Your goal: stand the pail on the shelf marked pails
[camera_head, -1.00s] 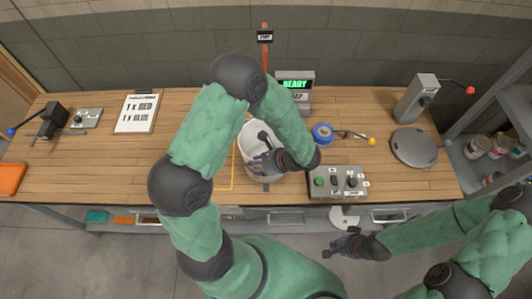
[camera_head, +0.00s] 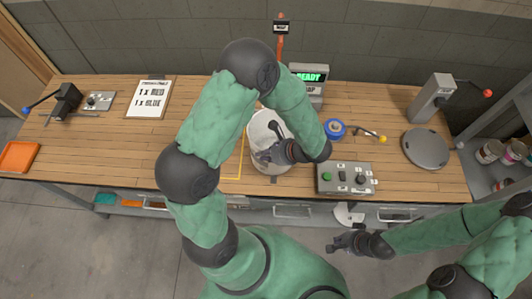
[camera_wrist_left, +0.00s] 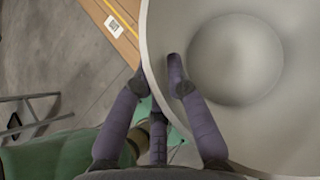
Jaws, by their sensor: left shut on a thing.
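The pail (camera_head: 262,128) is white and open-topped. It stands upright over the workbench beside a yellow outline, partly hidden by my left arm. My left gripper (camera_head: 268,155) is shut on the pail's near rim. In the left wrist view, the gripper (camera_wrist_left: 158,80) has fingers on both sides of the pail wall (camera_wrist_left: 285,125), and the inside of the pail looks empty. My right gripper (camera_head: 345,243) hangs in front of the bench, away from the pail; its opening is too small to judge. No shelf marked pails is readable.
The workbench (camera_head: 215,188) holds a control box (camera_head: 345,178), a blue roll (camera_head: 335,129), a round grey plate (camera_head: 426,148) and a lever post (camera_head: 435,97). A display reading READY (camera_head: 308,80) stands behind. A rack with several cans (camera_head: 492,152) is at the right edge.

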